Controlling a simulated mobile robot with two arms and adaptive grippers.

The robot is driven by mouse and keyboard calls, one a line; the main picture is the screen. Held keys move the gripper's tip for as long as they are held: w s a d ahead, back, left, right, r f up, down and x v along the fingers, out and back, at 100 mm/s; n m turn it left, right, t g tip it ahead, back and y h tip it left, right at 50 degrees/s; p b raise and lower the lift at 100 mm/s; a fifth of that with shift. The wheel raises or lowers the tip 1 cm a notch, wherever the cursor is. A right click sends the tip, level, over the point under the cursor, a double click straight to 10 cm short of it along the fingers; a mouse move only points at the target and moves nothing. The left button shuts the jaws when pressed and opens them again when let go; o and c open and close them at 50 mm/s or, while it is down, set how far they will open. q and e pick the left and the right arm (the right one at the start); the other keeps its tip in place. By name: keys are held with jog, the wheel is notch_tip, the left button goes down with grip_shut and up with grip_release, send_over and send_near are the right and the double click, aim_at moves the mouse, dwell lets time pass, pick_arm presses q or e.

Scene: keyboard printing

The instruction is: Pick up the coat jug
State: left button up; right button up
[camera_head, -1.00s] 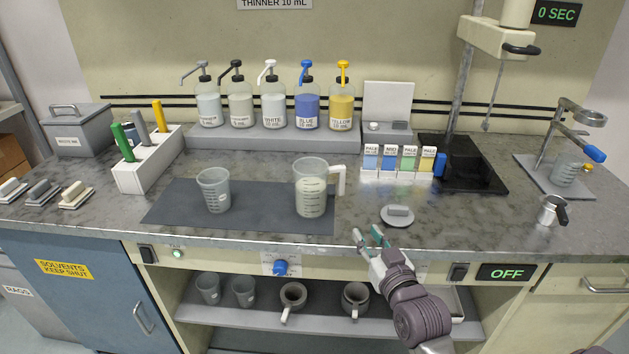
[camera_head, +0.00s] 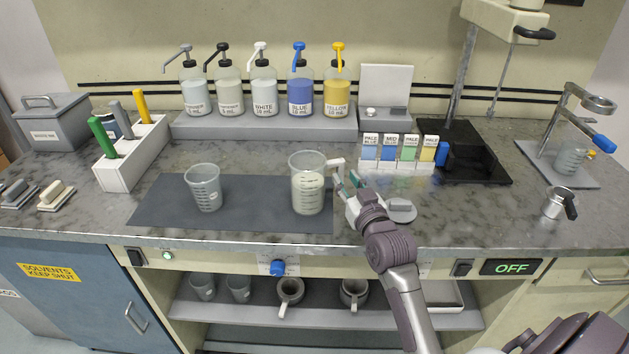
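The coat jug, a clear jug (camera_head: 307,190) with a white handle, stands upright on the dark grey mat (camera_head: 255,220). It holds a pale filling, and its handle points right. My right gripper (camera_head: 348,181) is just right of the jug, by the lower part of the handle. Its teal fingertips are apart with a small gap. The handle's lower end is partly hidden by the fingers, and I cannot tell whether they touch it. My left gripper is out of view.
A clear graduated beaker (camera_head: 204,189) stands left on the mat. Pump bottles (camera_head: 263,90) line the back shelf, and small labelled containers (camera_head: 389,152) stand behind the gripper.

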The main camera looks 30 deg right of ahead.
aim_at(342, 172)
jog(key=x, duration=0.4)
jog(key=shift+d+p, duration=0.15)
jog(key=shift+p, duration=0.15)
jog(key=shift+w+f, duration=0.1)
jog(key=shift+w, duration=0.2)
jog(key=shift+w+d, duration=0.1)
jog(key=shift+w, duration=0.05)
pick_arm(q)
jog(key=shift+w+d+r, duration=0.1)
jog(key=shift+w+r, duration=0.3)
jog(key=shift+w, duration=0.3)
pick_arm(e)
grip_shut()
